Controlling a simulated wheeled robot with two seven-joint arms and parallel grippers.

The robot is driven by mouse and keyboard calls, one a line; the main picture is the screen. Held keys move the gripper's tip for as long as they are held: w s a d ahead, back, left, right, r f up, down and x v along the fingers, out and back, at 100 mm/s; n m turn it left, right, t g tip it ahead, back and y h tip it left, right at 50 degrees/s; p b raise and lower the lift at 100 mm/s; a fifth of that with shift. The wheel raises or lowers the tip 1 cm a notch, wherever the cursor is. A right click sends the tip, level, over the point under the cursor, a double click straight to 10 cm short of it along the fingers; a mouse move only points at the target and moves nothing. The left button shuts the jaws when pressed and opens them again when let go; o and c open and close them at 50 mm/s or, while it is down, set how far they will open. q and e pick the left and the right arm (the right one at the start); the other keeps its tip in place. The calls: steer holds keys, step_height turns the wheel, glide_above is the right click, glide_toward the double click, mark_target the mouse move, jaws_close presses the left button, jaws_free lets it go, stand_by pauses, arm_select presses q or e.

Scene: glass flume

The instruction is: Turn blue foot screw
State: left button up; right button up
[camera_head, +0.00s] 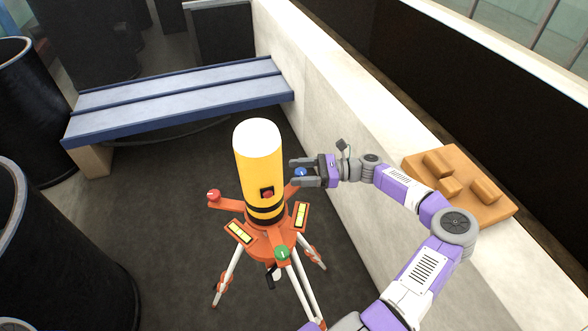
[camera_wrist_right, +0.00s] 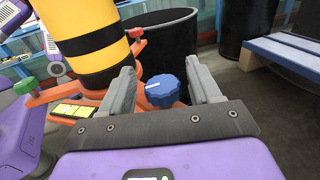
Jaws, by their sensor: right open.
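The blue foot screw (camera_head: 300,172) is a ridged knob on an orange arm of the tripod head (camera_head: 270,243). In the right wrist view the knob (camera_wrist_right: 164,91) has a white line on its top, pointing left. My right gripper (camera_head: 291,174) is open with its fingers on either side of the knob. In the right wrist view the gripper (camera_wrist_right: 160,68) shows a gap between each finger and the knob. A yellow cylinder with black bands (camera_head: 258,165) stands upright on the tripod head. My left gripper is not in view.
A red foot screw (camera_head: 214,195) and a green one (camera_head: 282,253) sit on the other orange arms. A pale wall (camera_head: 335,105) runs close on the right, with an orange block tray (camera_head: 460,185) on it. A blue bench (camera_head: 180,97) stands behind; dark barrels (camera_head: 60,255) stand left.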

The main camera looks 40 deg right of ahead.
steer(key=shift+x, duration=0.75)
steer(key=shift+w, duration=0.1)
steer(key=c, duration=1)
steer(key=shift+t, duration=0.3)
